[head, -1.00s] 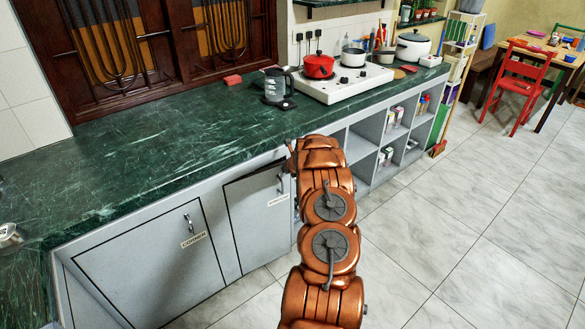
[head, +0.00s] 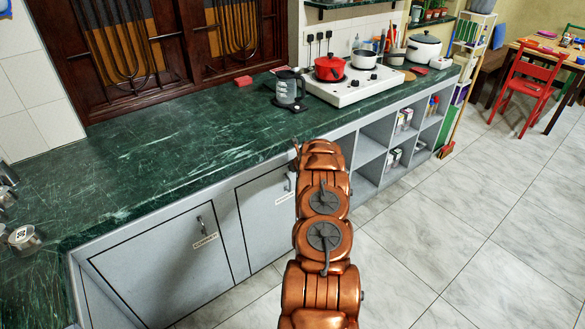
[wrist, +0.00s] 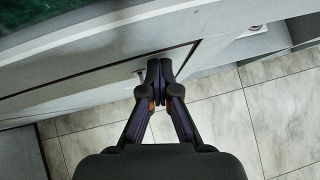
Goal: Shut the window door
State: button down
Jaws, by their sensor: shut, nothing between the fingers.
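The grey cabinet door nearest my arm (head: 262,215) is under the green counter, with a handle (head: 289,182) and a small label too small to read. In the head view it looks flush, or almost flush, with the cabinet front. In the wrist view, the door (wrist: 95,88) has a thin dark line along its top edge. My gripper (wrist: 159,68) is shut and empty, its fingertips at the door's upper part, touching or very close. My arm hides the gripper and part of the door's right side in the head view.
A second grey door (head: 165,265) to the left is closed. Open shelves (head: 390,145) are to the right of my arm. The counter (head: 170,145) overhangs above, with a kettle (head: 288,88) and a stove (head: 350,84). The tiled floor (head: 470,220) is clear.

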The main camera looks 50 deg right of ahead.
jog(key=shift+w+d+r, duration=0.2)
jog(key=shift+w+r, duration=0.3)
jog(key=shift+r, duration=0.1)
jog(key=shift+b, duration=0.45)
jog(key=s+a+r+b, duration=0.3)
jog(key=s+r+b, duration=0.3)
jog(key=s+b, duration=0.3)
jog(key=shift+s+b, duration=0.35)
jog(key=shift+s, duration=1)
jog(key=shift+a, duration=0.1)
